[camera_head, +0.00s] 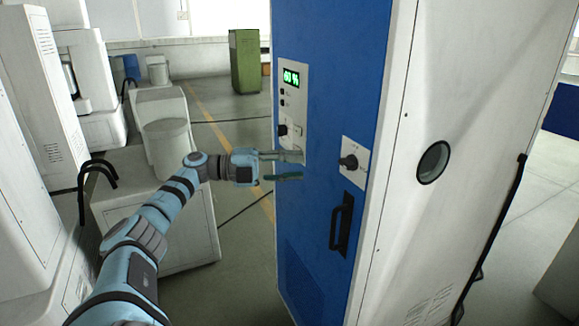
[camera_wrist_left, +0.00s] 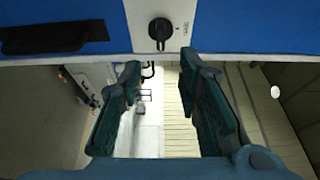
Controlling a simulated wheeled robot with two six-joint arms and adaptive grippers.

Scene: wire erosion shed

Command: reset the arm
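My left arm reaches in from the lower left in the head view. Its gripper (camera_head: 284,166) is open, with two dark fingers apart and nothing seen between them. It is in front of the blue cabinet door (camera_head: 318,215), close to the lower part of the white control panel. In the left wrist view the open fingers (camera_wrist_left: 162,95) also show empty, with the blue door across the top. A black rotary knob (camera_wrist_left: 160,30) on a white plate lies just beyond the fingertips there. My right gripper is not in view.
The cabinet has a control panel (camera_head: 291,110) with a green display, a rotary knob (camera_head: 349,162) and a black handle (camera_head: 341,224). Its white side (camera_head: 465,90) has a round port (camera_head: 433,162). White machines (camera_head: 162,135) stand left. A green cabinet (camera_head: 244,60) stands behind, with open floor before it.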

